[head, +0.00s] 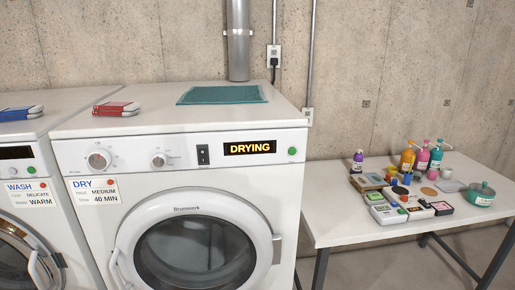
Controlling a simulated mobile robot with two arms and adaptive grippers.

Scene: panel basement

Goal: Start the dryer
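The dryer (185,204) is a white front-loading machine in the middle of the head view. Its round door (195,250) with dark glass looks shut. Its display (250,147) reads "DRYING" in lit orange letters. A green button (292,151) is right of the display, and a dark rocker switch (203,154) is left of it. Two knobs, a larger left knob (99,159) and a smaller right knob (158,160), sit on the panel. A card (95,201) reads "DRY", "MEDIUM", "40 MIN". Neither of my grippers shows in the head view.
A washer (25,165) with a "WASH" card stands left of the dryer. A red-and-white item (116,108) and a teal cloth (222,94) lie on the dryer top. A white table (345,231) at right holds bottles, small boxes and a teal pot (481,195).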

